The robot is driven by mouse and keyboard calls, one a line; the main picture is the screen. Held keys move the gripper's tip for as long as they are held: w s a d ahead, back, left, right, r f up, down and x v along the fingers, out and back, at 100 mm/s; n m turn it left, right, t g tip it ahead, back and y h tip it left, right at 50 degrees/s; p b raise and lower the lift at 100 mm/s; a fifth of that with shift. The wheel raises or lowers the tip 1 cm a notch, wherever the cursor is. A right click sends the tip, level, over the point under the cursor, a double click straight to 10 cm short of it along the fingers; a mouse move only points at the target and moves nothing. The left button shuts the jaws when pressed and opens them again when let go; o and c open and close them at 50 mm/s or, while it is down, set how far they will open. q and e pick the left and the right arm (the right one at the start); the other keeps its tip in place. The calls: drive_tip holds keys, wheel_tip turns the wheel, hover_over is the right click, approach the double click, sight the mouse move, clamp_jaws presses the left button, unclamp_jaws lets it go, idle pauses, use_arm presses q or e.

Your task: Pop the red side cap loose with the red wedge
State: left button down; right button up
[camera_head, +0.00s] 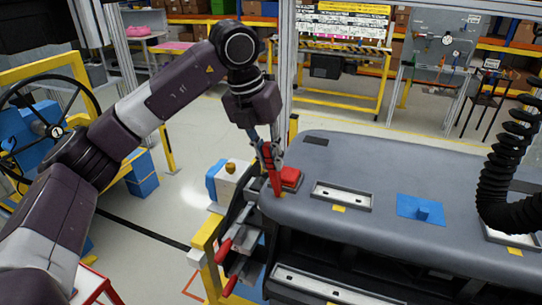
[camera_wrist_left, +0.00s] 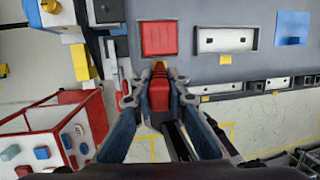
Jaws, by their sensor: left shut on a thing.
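The red side cap (camera_head: 291,178) sits at the left end of the dark grey dashboard module (camera_head: 370,170). It shows as a red square (camera_wrist_left: 158,38) in the left wrist view. My left gripper (camera_head: 270,157) is shut on the red wedge (camera_head: 276,183), which points down beside the cap's left side. In the left wrist view the wedge (camera_wrist_left: 159,92) lies between the fingers, its tip close to the cap's near edge. I cannot tell whether the tip touches the cap. The cap looks seated in the module. My right gripper is not in view.
A blue part (camera_head: 421,208) and a light slotted plate (camera_head: 342,195) lie on the module top. Red-handled tools (camera_head: 224,250) stand at its left side. Clear floor (camera_head: 160,210) lies left of the module.

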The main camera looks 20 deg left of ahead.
use_arm(q)
drive_tip(key=shift+w+r+p, duration=0.15)
drive_tip(key=shift+r+p, duration=0.35)
drive_tip(key=shift+r, duration=0.45)
drive_tip(key=shift+r+p, duration=1.5)
drive_tip(key=shift+r, duration=0.9)
